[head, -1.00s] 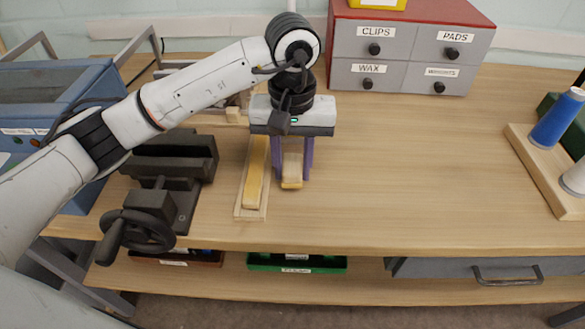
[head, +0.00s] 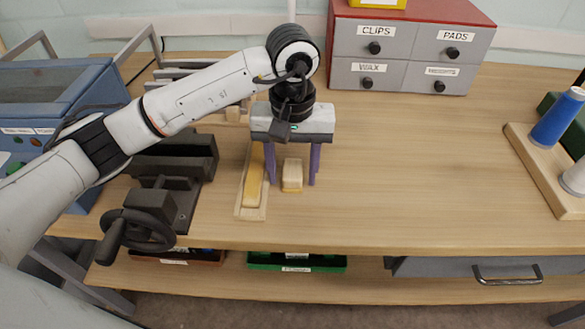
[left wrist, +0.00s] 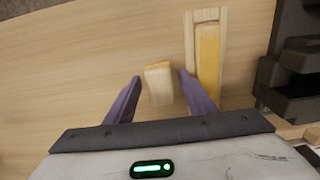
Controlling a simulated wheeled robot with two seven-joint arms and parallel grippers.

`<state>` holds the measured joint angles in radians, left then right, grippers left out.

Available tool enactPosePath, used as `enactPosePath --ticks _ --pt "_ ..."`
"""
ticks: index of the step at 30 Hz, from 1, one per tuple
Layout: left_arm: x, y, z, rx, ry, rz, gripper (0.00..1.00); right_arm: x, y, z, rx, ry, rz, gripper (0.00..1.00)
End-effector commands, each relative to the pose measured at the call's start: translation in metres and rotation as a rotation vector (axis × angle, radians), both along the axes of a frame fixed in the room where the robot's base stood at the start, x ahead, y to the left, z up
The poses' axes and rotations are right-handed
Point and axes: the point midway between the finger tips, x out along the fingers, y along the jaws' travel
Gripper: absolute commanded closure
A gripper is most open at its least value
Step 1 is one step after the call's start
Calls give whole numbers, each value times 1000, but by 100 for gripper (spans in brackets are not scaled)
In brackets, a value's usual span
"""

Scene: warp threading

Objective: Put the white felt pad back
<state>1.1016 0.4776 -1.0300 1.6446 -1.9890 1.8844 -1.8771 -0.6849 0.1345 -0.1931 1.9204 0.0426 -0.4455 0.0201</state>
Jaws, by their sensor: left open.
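A small pale cream block (head: 292,177) with a yellowish end lies on the bench. It also shows in the left wrist view (left wrist: 159,86). I cannot tell whether it is the white felt pad; no plainly white pad shows. My left gripper (head: 291,184) is open above it, with one purple finger on each side. In the left wrist view the fingers (left wrist: 160,77) stand apart from the block with gaps on both sides. The grey drawer marked PADS (head: 454,45) is shut, at the cabinet's upper right. My right gripper is not in view.
A shallow wooden tray (head: 248,213) with a yellow bar lies just left of the block. A dark vise (head: 177,180) stands further left. The red-topped cabinet (head: 420,10) stands at the back. Spools on a board (head: 540,165) are at the right. The bench's middle right is clear.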

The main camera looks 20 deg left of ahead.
Motion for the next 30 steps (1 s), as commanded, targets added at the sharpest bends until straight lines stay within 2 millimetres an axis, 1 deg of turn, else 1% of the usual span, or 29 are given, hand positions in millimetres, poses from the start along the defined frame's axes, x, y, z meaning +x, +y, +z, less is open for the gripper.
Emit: enactPosePath --ticks 5,12,16,18,22,30 --pt "1 0 32 0 -7 -1 51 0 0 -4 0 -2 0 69" --pt "1 0 86 1 -6 1 51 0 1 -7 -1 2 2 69" --pt "1 0 107 0 -5 1 51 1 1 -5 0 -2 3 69" --pt "0 0 113 0 -3 0 51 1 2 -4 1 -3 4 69" --pt "0 0 120 -1 -1 0 51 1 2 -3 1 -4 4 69" --pt "-1 0 120 -1 0 0 51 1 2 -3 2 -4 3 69"
